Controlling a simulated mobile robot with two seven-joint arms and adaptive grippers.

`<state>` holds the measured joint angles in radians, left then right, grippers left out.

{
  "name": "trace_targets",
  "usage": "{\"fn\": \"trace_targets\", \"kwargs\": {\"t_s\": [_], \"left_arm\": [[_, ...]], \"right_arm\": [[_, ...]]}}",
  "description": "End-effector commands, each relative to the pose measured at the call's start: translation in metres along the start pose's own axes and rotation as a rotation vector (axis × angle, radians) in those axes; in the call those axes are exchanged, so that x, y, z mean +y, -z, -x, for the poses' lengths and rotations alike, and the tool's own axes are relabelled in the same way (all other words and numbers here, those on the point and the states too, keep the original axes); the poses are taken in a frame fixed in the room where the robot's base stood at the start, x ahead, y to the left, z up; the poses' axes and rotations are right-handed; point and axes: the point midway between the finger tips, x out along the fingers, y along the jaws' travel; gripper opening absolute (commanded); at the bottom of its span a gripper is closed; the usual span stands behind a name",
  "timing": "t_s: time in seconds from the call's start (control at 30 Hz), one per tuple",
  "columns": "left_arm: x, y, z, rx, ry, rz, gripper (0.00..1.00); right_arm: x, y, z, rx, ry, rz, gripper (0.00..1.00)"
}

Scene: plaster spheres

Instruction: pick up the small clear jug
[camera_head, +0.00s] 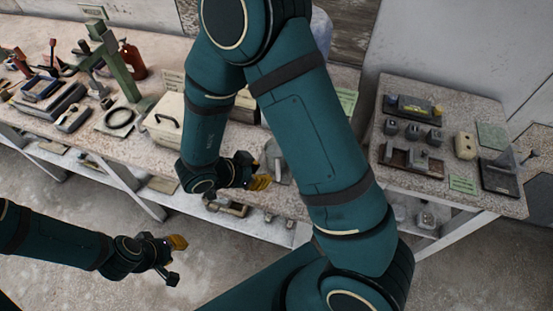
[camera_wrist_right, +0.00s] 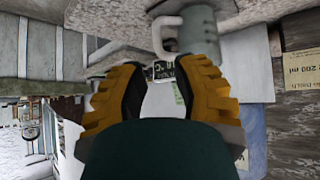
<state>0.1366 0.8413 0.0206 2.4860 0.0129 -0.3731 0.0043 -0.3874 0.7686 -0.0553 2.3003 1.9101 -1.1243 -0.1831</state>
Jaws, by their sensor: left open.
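A small grey-green, jug-like vessel (camera_wrist_right: 198,28) with a pale handle (camera_wrist_right: 160,36) shows at the top of the right wrist view. I cannot tell for sure that it is clear. My right gripper (camera_wrist_right: 163,78) has its yellow fingers spread, with the vessel just beyond the fingertips and nothing held. In the head view my right gripper (camera_head: 261,174) is at the long bench's front edge, beside a small grey thing (camera_head: 279,168) partly hidden by my arm. My left gripper (camera_head: 174,260) is open and empty, low over the floor in front of the bench.
The long bench (camera_head: 85,140) carries a cream box (camera_head: 165,124), a green stand (camera_head: 122,75), a red-brown bottle (camera_head: 132,60) and several tools. A side table (camera_head: 385,170) at right holds several small blocks. My right arm hides the bench's middle. The floor (camera_head: 60,215) in front is clear.

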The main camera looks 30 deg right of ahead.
Motion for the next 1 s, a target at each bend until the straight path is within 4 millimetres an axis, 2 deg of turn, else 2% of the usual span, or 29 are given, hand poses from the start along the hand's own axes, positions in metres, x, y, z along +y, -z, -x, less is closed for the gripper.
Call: {"fn": "trace_targets", "kwargs": {"t_s": [0.03, 0.1, 0.43, 0.7, 1.0], "left_arm": [[-0.001, -0.001, -0.004, 0.0, 0.001, 0.0, 0.34], [-0.002, -0.001, -0.007, 0.0, 0.001, 0.0, 0.34], [-0.004, -0.002, -0.013, 0.0, 0.002, -0.001, 0.34], [-0.008, -0.004, -0.025, -0.002, 0.004, -0.002, 0.34], [-0.008, -0.005, -0.025, -0.004, 0.004, -0.002, 0.34]], "right_arm": [[0.001, -0.002, -0.012, 0.0, -0.004, 0.001, 0.28], [0.001, -0.002, -0.024, 0.0, -0.004, 0.002, 0.28], [0.001, -0.002, -0.05, -0.001, -0.001, 0.002, 0.28], [0.004, -0.006, -0.087, -0.001, -0.002, 0.001, 0.28], [0.004, -0.005, -0.094, -0.001, 0.001, 0.001, 0.28]]}}
